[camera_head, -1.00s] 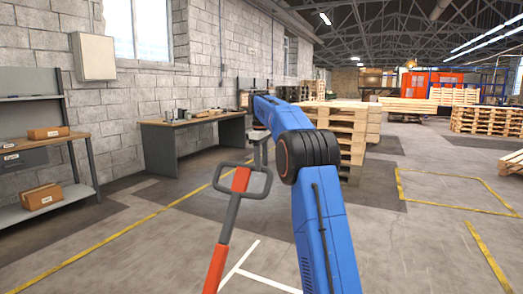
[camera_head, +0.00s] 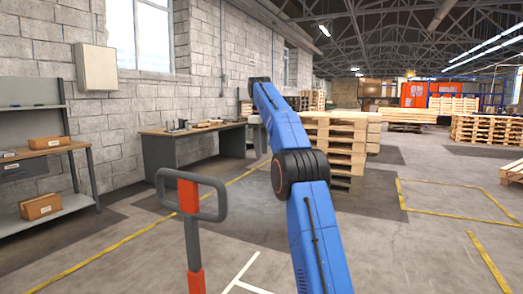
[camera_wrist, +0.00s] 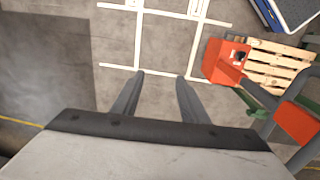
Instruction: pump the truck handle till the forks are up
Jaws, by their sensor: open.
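The truck handle (camera_head: 189,197) is a grey loop with a red centre bar on a red and grey shaft, standing nearly upright left of my arm in the head view. In the wrist view its red and grey part (camera_wrist: 297,122) shows at the right edge. The red truck body (camera_wrist: 223,62) stands at upper right there, against a wooden pallet (camera_wrist: 268,66). The forks cannot be made out. My gripper (camera_wrist: 160,75) is open and empty over bare floor, left of the truck and the handle, touching neither.
White lines (camera_wrist: 138,40) mark the floor under my gripper. In the head view a workbench (camera_head: 195,131) and a shelf unit with boxes (camera_head: 60,199) stand along the left wall. A pallet stack (camera_head: 341,145) is behind my arm.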

